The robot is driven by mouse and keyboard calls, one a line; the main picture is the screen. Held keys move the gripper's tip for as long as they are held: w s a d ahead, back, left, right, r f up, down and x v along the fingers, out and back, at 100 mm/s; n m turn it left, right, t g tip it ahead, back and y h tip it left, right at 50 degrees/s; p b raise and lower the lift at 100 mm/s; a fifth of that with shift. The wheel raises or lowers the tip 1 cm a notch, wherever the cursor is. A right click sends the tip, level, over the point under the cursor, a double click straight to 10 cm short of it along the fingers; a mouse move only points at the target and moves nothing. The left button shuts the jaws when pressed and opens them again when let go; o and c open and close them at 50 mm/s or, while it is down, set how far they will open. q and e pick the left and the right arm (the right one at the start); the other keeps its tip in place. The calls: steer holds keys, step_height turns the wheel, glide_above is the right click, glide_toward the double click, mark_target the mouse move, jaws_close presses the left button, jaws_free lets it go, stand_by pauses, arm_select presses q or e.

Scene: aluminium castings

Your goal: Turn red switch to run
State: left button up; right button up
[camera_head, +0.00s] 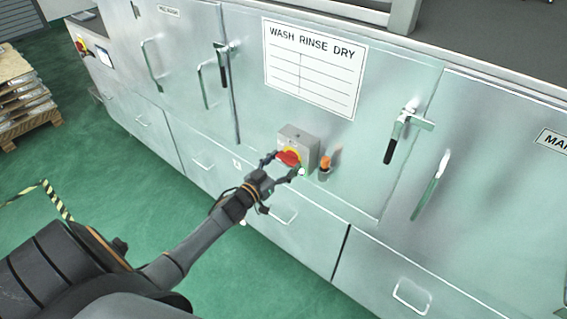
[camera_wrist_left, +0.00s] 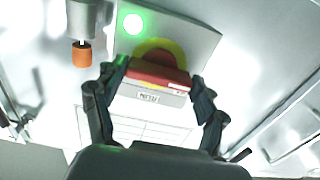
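The red switch (camera_head: 288,157) has a red handle on a yellow round plate, on a grey box (camera_head: 299,139) fixed to the steel cabinet front. My left gripper (camera_head: 283,167) is at the switch, with its fingers spread to either side of the handle. In the left wrist view the red handle (camera_wrist_left: 158,72) lies between the two fingertips (camera_wrist_left: 158,76), very close to both. I cannot tell whether the fingers touch it. The switch's position markings are not readable. My right gripper is not in view.
A lit green lamp (camera_wrist_left: 133,22) is beside the switch. An orange-tipped fitting (camera_head: 325,163) sticks out to the right of the box. Door handles (camera_head: 403,137) project from the cabinet (camera_head: 390,80). A pallet (camera_head: 25,105) stands at far left. The green floor (camera_head: 135,180) before the cabinet is clear.

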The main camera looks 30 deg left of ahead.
arm_select(q)
steer(key=shift+m, duration=0.5)
steer(key=m+b, duration=0.5)
steer(key=m, duration=0.8)
steer(key=shift+m, duration=0.4)
steer(key=shift+d+m+b, duration=0.1)
steer(key=shift+m+b, duration=0.5)
steer(key=shift+m, duration=0.9)
steer(key=shift+r+m, duration=0.1)
steer(key=shift+m, duration=0.2)
steer(key=o, duration=1.2)
steer(key=shift+c, duration=0.2)
